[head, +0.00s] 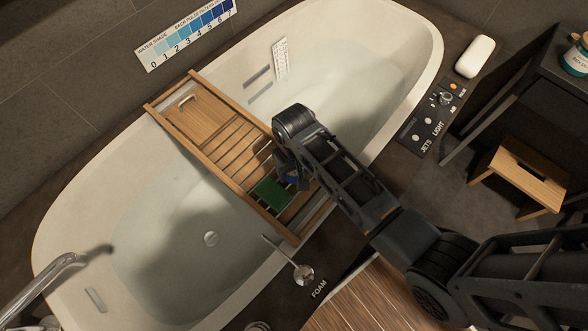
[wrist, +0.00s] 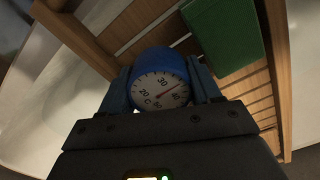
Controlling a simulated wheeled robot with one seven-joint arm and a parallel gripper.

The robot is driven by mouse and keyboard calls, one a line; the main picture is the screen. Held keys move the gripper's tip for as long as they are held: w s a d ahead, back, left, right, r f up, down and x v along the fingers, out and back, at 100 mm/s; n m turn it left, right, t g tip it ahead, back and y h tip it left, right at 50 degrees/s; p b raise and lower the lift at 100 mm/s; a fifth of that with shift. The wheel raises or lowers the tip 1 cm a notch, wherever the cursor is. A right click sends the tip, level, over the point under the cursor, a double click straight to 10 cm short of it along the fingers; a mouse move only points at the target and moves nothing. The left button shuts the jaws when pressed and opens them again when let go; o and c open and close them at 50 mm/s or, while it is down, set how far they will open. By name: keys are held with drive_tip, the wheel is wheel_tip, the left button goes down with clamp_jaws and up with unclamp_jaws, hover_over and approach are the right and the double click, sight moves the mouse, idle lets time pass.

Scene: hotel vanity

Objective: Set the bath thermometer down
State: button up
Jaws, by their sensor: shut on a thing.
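The bath thermometer (wrist: 161,84) is blue with a round white dial, its needle between 30 and 40 in the wrist view. My gripper (wrist: 160,95) is shut on it, one finger on each side. In the head view the thermometer (head: 292,179) is a small blue patch at my gripper (head: 290,172), mostly hidden by my arm. It is over the near end of the slatted wooden bath tray (head: 213,140), beside a green block (head: 271,193). I cannot tell whether the thermometer touches the tray.
The tray spans the white bathtub (head: 70,215), which holds water. A tap (head: 50,275) is at the lower left, and a FOAM lever (head: 302,273) stands on the near rim. A control panel (head: 436,112), white soap-like object (head: 475,56) and wooden stool (head: 520,178) are at the right.

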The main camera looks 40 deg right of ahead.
drive_tip(key=shift+f, duration=0.45)
drive_tip(key=o, duration=0.9)
drive_tip(key=shift+f, duration=0.15)
wheel_tip(320, 180, up, 12)
drive_tip(key=shift+r+p, duration=0.15)
drive_tip(key=shift+p, duration=0.3)
